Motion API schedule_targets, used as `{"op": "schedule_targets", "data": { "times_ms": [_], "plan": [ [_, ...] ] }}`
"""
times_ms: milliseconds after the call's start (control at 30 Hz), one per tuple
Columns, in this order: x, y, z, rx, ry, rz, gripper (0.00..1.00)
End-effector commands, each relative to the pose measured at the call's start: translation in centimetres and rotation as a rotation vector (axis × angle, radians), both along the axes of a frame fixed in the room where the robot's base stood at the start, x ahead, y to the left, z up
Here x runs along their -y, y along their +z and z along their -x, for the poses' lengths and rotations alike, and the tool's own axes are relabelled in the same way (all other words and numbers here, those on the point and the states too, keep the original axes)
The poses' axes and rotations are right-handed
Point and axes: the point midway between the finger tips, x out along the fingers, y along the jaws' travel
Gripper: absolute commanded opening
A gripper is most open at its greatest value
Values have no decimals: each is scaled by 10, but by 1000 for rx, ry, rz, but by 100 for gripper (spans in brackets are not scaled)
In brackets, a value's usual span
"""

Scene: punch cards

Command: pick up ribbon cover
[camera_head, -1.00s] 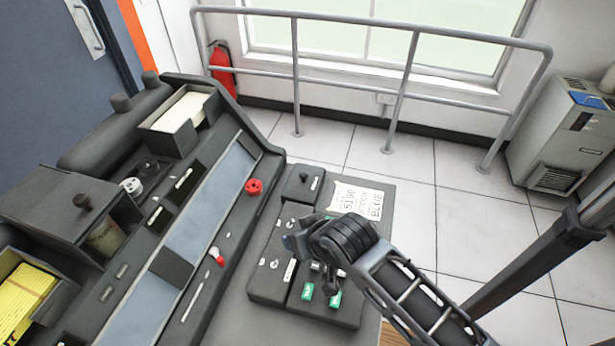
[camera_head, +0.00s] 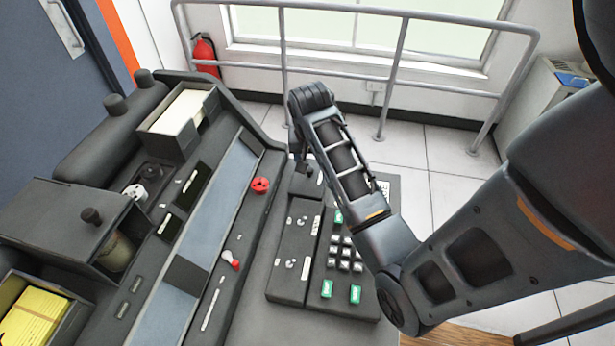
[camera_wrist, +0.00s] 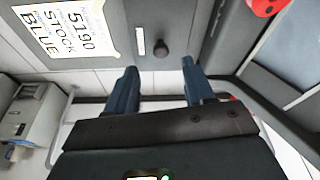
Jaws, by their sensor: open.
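The ribbon cover is probably the dark panel (camera_head: 303,188) with a small black knob and white label, at the far end of the keypad unit. In the wrist view this panel (camera_wrist: 185,20) lies ahead of my gripper, and its knob stands just beyond the fingertips, roughly between their lines. My gripper (camera_wrist: 155,78) is open and empty, two blue-grey fingers apart. In the head view my gripper (camera_head: 301,168) hangs down by the panel, small and partly hidden by my wrist. I cannot tell how far it is above the knob.
A paper label reading "5190 STOCK BLUE" (camera_wrist: 65,28) lies beside the panel. The keypad (camera_head: 345,253) is nearer me. The card machine, with a red knob (camera_head: 260,185) and a lidded box (camera_head: 60,220), stands left. A railing (camera_head: 390,80) runs behind.

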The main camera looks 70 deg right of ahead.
Motion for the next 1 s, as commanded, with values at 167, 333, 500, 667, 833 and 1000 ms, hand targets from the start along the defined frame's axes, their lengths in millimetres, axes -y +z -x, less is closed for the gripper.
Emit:
{"op": "schedule_targets", "data": {
  "times_ms": [167,333,500,667,833,1000],
  "plan": [
    [5,-16,-1,0,0,-1,53],
    [14,-39,-4,0,-1,-2,53],
    [18,-56,-6,1,1,0,53],
    [18,-60,-6,2,2,1,53],
    [18,-59,-6,2,2,2,47],
    [18,-59,-6,2,2,2,31]
  ]
}}
